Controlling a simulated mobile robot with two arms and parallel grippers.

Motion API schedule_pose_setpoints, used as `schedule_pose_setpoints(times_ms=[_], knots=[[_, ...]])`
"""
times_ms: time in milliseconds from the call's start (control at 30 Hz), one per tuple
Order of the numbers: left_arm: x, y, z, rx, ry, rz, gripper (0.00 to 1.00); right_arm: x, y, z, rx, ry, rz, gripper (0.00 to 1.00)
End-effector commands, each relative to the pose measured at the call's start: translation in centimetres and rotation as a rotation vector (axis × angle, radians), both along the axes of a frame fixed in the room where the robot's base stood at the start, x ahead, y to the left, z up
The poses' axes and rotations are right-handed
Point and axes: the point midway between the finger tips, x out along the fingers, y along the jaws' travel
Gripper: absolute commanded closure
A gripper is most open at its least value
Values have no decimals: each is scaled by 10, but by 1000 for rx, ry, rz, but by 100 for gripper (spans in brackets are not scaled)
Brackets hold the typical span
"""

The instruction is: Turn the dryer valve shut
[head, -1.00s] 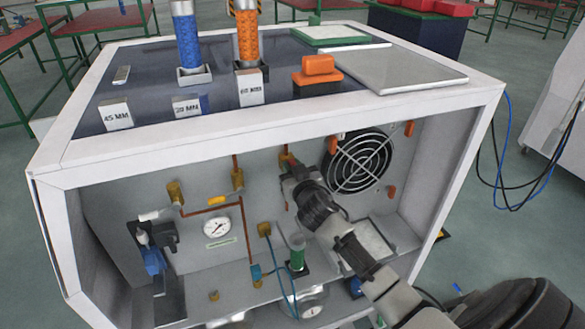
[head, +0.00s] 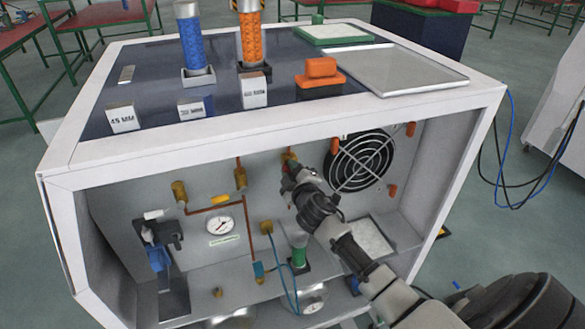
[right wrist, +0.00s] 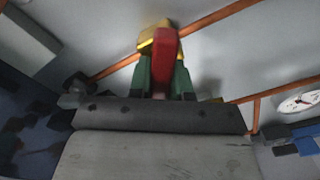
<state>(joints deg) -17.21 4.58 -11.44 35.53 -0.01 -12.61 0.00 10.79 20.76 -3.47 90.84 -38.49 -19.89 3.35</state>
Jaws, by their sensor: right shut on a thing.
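The dryer valve has a brass body (right wrist: 147,42) and a red handle (right wrist: 165,62) on a copper pipe. In the right wrist view the handle lies between the green fingers of my right gripper (right wrist: 167,82), which is shut on it. The handle points up the picture, across the slanting pipe. In the head view my right gripper (head: 290,178) reaches into the open-front cabinet, just below a brass fitting (head: 289,160) left of the fan. It hides the handle there. My left gripper is not in view.
The cabinet's white frame (head: 270,136) edges the opening above my right arm. A black fan (head: 360,160) is close on the right. Orange and blue columns stand on top.

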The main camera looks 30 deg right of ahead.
Motion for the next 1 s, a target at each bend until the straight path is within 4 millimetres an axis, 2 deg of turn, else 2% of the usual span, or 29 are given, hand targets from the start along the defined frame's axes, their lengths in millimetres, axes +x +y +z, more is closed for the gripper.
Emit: schedule_pose_setpoints(times_ms=[500,1000], knots=[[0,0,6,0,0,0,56,0,2,-6,-432,106,0,100],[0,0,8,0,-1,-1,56,0,2,-8,-603,149,1,100]])
